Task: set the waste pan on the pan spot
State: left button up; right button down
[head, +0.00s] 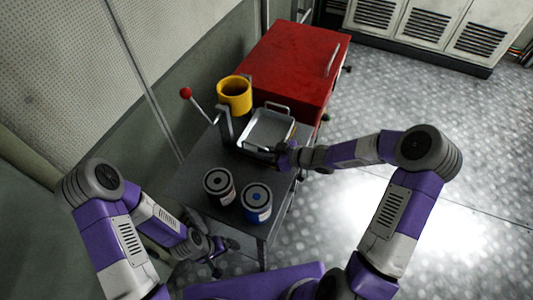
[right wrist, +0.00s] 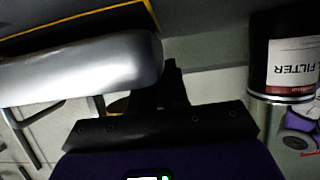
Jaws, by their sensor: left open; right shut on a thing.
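The waste pan (head: 266,131) is a shallow silver tray with a bar handle at its far and near ends. It is at the far part of the grey cart top (head: 189,181), close to the red cabinet. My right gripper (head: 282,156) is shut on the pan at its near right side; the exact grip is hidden. The pan's silver side fills the left of the right wrist view (right wrist: 80,70). I cannot tell whether the pan touches the cart top. My left gripper (head: 224,256) is open and empty, low beside the cart's near end. I cannot make out the pan spot.
Two dark filter cans, one grey-topped (head: 218,184) and one blue-ringed (head: 256,200), stand on the near cart top. A yellow mug-like container (head: 235,94) and a red-knobbed lever (head: 186,93) are left of the pan. A red cabinet (head: 292,66) stands behind. Open floor lies right.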

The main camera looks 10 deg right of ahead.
jog(key=shift+f+b, duration=0.35)
jog(key=shift+f, duration=0.2)
dwell(1.0)
jog(key=c, duration=1.2)
grip_release()
jog(key=shift+p+v, duration=2.4)
jog(key=shift+v, duration=0.6)
jog(key=o, duration=0.6)
jog(key=shift+c, duration=0.2)
jog(key=shift+f, duration=0.1)
